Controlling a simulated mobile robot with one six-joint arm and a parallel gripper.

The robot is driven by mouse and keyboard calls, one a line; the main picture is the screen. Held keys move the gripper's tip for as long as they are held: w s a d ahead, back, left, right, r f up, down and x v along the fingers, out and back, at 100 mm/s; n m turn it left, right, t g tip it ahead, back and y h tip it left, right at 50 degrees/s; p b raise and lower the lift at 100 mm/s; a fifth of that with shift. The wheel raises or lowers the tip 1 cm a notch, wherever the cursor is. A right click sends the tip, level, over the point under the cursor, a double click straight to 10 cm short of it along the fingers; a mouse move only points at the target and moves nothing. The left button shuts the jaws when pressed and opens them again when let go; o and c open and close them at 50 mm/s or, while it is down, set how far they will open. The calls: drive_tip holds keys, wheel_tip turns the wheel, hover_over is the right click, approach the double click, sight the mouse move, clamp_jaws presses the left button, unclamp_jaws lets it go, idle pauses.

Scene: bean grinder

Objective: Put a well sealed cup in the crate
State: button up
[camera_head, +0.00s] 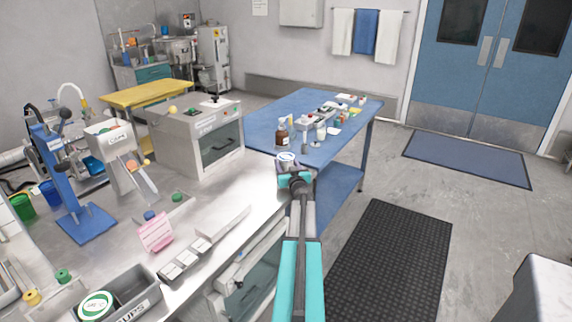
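My gripper (292,180), with teal parts, is at the right edge of the steel counter. A small round cup (287,159) with a pale top and a dark mark is right at its far end. The fingers are too small and hidden to tell whether they are closed on it. A grey crate (152,292) with a label ending in "UPS" is at the bottom left of the counter. A cup with a white and green lid (96,305) is in its left part. The cups' seals cannot be judged.
A grey machine (195,135) with a glass door, a blue press (75,190), a white dispenser (110,145) with a chute and a pink rack (156,232) stand on the counter. A blue table (262,125) with bottles is beyond. Floor to the right is mostly clear.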

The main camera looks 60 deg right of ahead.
drive_tip(key=o, duration=0.4)
drive_tip(key=shift+b, duration=0.65)
drive_tip(key=shift+s+a, duration=0.2)
drive_tip(key=shift+a, duration=0.05)
drive_tip(key=v, duration=0.5)
drive_tip(key=shift+s+d+f, duration=0.1)
drive_tip(key=shift+s+f, duration=0.1)
drive_tip(key=shift+f, duration=0.05)
drive_tip(key=shift+v, duration=4.05)
